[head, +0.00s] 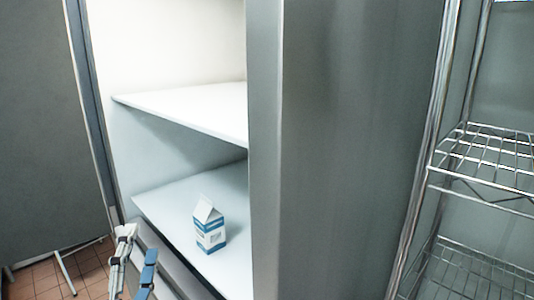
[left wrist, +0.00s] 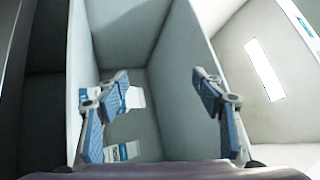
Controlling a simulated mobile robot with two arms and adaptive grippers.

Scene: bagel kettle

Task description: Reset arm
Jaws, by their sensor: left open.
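My left gripper (head: 132,265) is low at the left in the head view, in front of the open cabinet and apart from the carton. In the left wrist view, its two blue-padded fingers (left wrist: 160,92) stand wide apart with nothing held between them. A white and blue carton (head: 210,226) stands upright on the lower shelf, to the right of the gripper. In the left wrist view a white and blue carton-like thing (left wrist: 134,98) is partly hidden behind the left finger. My right gripper is in neither view.
The cabinet has an upper shelf (head: 190,108) that looks empty and a lower shelf (head: 165,205). A grey panel (head: 345,150) stands right of the opening. A wire rack (head: 480,165) is at far right. Brown floor tiles (head: 88,268) show at lower left.

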